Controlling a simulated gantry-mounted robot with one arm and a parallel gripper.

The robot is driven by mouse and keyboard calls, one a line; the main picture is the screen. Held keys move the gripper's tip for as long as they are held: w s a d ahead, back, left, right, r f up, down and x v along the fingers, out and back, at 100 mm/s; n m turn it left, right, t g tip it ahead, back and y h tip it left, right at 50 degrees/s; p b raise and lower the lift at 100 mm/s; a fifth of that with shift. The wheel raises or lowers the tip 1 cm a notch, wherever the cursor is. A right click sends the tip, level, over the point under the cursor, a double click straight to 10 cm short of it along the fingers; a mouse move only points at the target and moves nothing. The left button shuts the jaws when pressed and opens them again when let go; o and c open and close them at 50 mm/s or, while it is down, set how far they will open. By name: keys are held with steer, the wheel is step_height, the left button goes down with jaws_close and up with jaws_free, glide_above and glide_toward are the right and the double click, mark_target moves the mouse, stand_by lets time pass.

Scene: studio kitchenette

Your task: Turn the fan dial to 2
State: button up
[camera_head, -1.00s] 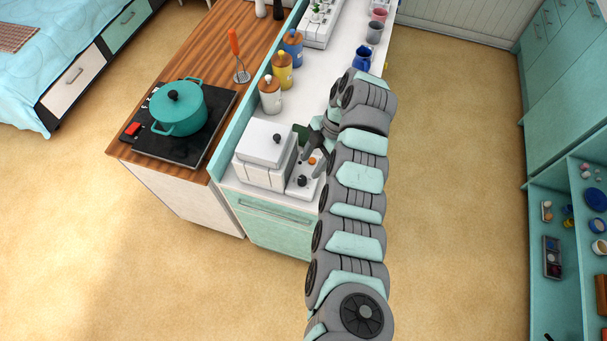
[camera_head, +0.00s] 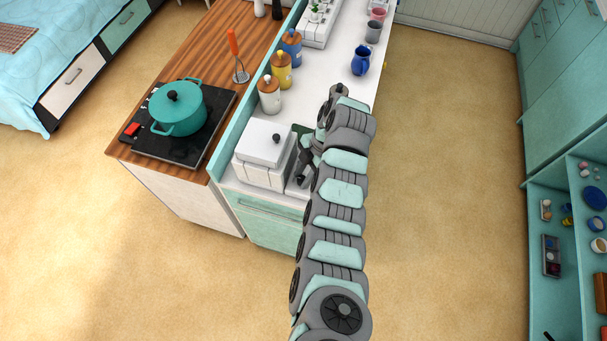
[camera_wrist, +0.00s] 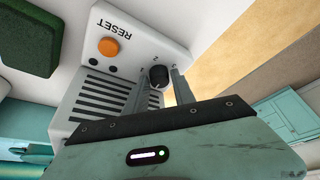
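The fan's control box (camera_wrist: 147,40) is white, with an orange RESET button (camera_wrist: 108,46) and black vent slots in the wrist view. Its black dial (camera_wrist: 158,76) sits near the box's edge, with a small mark like a 2 beside it. My gripper (camera_wrist: 160,82) is open, with one finger on each side of the dial. Small gaps seem to show between the fingers and the dial, but contact is hard to judge. In the head view my gripper (camera_head: 304,170) is over the box (camera_head: 293,188), hiding the dial and most of the box.
A white lidded container (camera_head: 264,150) stands close to the left of the control box. Several canisters and a blue jug (camera_head: 361,61) stand further back on the counter. A teal pot (camera_head: 178,108) is on the hob. A dark green pad (camera_wrist: 28,38) lies near the box in the wrist view.

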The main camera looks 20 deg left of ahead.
jaws_close()
